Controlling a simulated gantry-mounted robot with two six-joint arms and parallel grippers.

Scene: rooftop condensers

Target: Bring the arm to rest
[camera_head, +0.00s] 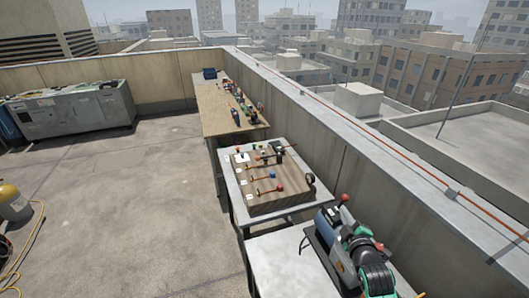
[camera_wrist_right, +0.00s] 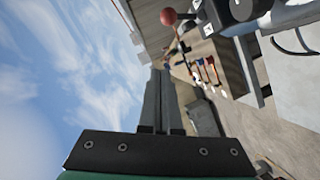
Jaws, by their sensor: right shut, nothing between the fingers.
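My right arm comes in at the lower right of the head view, with black and green joints. Its right gripper (camera_head: 310,237) appears as a dark shape beside a blue-grey machine (camera_head: 328,222), over the nearest table (camera_head: 272,262). In the right wrist view the two grey fingers of the gripper (camera_wrist_right: 160,78) lie side by side, closed and empty. A red ball knob (camera_wrist_right: 168,17) is beyond and beside the fingertips there; it also shows in the head view (camera_head: 345,197). My left gripper is not in view.
A wooden board (camera_head: 262,203) with small coloured parts lies on the middle table. A long workbench (camera_head: 210,100) with tools stands behind it along the parapet (camera_head: 330,140). A grey metal unit (camera_head: 75,112) and a yellow cylinder (camera_head: 14,200) are at left. The middle floor is clear.

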